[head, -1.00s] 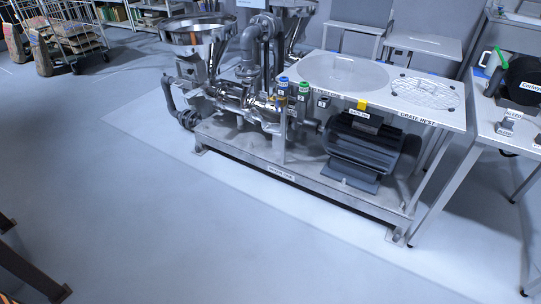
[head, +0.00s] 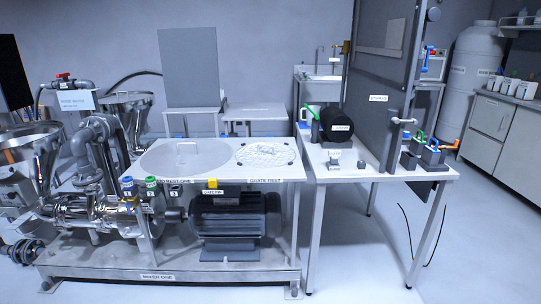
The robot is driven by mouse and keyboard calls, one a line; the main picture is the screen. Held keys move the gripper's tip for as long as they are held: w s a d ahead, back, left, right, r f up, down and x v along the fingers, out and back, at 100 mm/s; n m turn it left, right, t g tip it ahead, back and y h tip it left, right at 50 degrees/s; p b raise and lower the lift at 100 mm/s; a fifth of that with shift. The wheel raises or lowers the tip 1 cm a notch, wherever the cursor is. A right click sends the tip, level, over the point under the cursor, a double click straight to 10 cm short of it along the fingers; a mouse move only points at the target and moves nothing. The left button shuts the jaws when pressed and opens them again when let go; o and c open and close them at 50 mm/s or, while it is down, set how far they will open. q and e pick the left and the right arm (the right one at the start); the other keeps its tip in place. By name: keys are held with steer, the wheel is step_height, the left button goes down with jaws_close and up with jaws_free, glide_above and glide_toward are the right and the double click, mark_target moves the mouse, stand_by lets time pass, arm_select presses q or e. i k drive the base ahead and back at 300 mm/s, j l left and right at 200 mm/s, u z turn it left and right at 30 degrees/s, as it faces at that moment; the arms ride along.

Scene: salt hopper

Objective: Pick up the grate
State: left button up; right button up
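The grate (head: 266,154) is a round wire mesh disc. It lies flat on the right part of a white tabletop (head: 223,175), above a front-edge label that seems to read "GRATE REST". A large grey round disc or marked area (head: 182,156) is beside it on the left. Nothing covers the grate. Neither of my grippers is in view.
A metal hopper (head: 30,150) and pipes stand at the left, with a dark motor (head: 235,213) under the tabletop. A side table (head: 390,174) at the right bears a black cylinder (head: 337,124) and a tall grey panel (head: 386,75). Floor shows at the lower right.

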mark_target(265, 149)
steer(key=i+l+u, duration=0.2)
steer(key=i, duration=0.35)
steer(key=i+l+u, duration=0.2)
steer(key=i, duration=0.35)
steer(key=i+l+u, duration=0.2)
steer(key=i+l, duration=0.15)
steer(key=i, duration=0.2)
